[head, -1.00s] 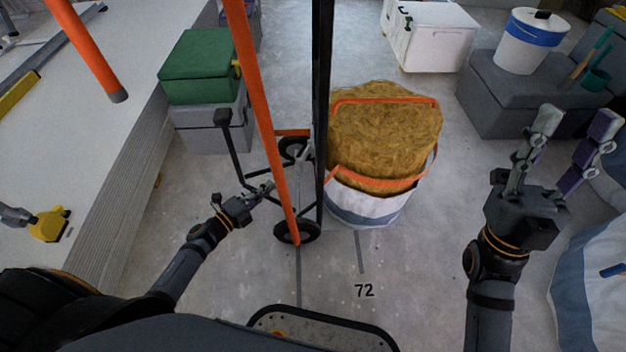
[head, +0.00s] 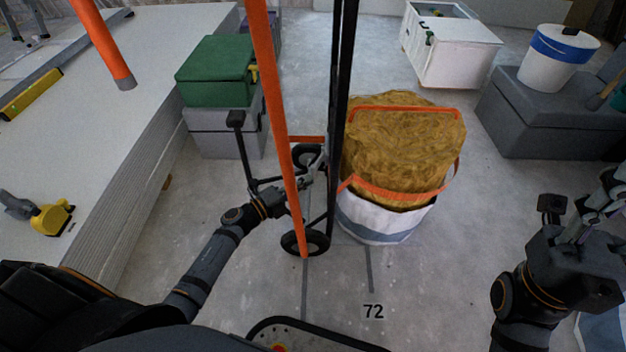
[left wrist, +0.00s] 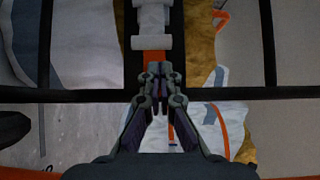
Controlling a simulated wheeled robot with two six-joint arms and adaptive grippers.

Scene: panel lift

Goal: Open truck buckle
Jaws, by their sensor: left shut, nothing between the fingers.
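The truck is a wheeled frame with an orange post (head: 272,90) and a black post (head: 341,90), standing on the floor in front of me. In the left wrist view, a pale grey buckle-like piece (left wrist: 152,20) sits on an orange strap (left wrist: 153,57) just beyond my fingertips. Whether its latch is open cannot be told. My left gripper (head: 306,180) is at the truck's frame, partly behind the orange post. In the left wrist view my left gripper (left wrist: 158,72) is shut and empty, with its tips over the strap. My right gripper (head: 600,205) is cut off by the right edge, away from the truck.
A white bag (head: 375,220) with brown filling and orange handles stands right beside the truck. A stack of white panels (head: 130,100) lies at left. A green box (head: 213,70) stands on a grey one behind. A white crate (head: 455,48) is at back right. Floor between is free.

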